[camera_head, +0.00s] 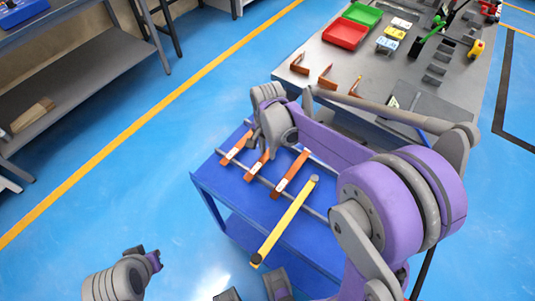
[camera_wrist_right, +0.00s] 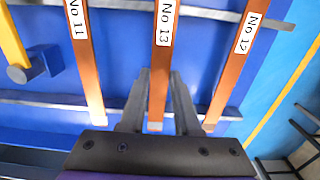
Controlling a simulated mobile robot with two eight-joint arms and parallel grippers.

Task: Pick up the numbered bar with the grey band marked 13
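The bar labelled No 13 (camera_wrist_right: 160,60) is a copper strip with a white label, the middle of three in the right wrist view. It also shows in the head view (camera_head: 258,166). In the head view the right gripper (camera_head: 256,142) partly hides the bar's far end. My left gripper (camera_head: 155,260) is low on the left over the floor, away from the bars; its finger opening is unclear.
Bar No 11 (camera_wrist_right: 86,60) and bar No 12 (camera_wrist_right: 240,60) flank it on metal rails over the blue cart top (camera_head: 225,185). A yellow bar (camera_head: 285,222) lies nearby. A grey workbench (camera_head: 320,60) with red and green trays stands behind. Floor on the left is clear.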

